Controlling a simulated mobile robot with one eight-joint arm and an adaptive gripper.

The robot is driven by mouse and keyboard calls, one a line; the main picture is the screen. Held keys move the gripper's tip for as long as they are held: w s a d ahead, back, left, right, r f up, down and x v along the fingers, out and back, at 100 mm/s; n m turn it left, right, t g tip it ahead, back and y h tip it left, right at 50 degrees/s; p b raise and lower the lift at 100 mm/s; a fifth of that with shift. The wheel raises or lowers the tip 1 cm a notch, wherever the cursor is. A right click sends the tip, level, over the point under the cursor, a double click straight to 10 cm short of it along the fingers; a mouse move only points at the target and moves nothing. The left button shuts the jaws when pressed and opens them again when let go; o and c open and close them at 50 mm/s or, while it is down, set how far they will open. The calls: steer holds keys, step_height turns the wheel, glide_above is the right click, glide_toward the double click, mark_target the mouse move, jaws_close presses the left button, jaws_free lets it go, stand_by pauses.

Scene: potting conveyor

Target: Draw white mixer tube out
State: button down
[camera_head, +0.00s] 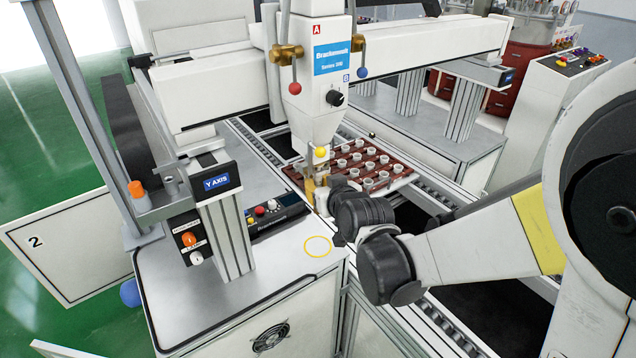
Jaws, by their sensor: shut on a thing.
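The white dispensing head (318,110) hangs from the gantry, with a yellow ball knob (320,152) near its lower tip. A brass-coloured part (309,186) shows below the tip. The white mixer tube (322,203) shows only as a small pale piece under the head, mostly hidden by my gripper. My gripper (326,195) comes in from the right, directly below the head, and is shut on the tube. Its fingers are small and partly hidden by my dark wrist. I cannot tell whether the tube still touches the head.
A brown tray (383,182) with several white cups sits on the conveyor just behind my gripper. A control box (277,217) stands left of it on the grey bench (190,300). The Y-axis post (228,235) stands further left.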

steer(key=shift+s+d, duration=0.65)
steer(key=shift+s, duration=0.3)
steer(key=shift+s+d, duration=0.65)
steer(key=shift+s, duration=0.3)
steer(key=shift+s, duration=0.1)
steer(key=shift+s+d, duration=0.45)
steer(key=shift+s, duration=0.15)
steer(key=shift+s+d, duration=0.4)
steer(key=shift+s, duration=0.2)
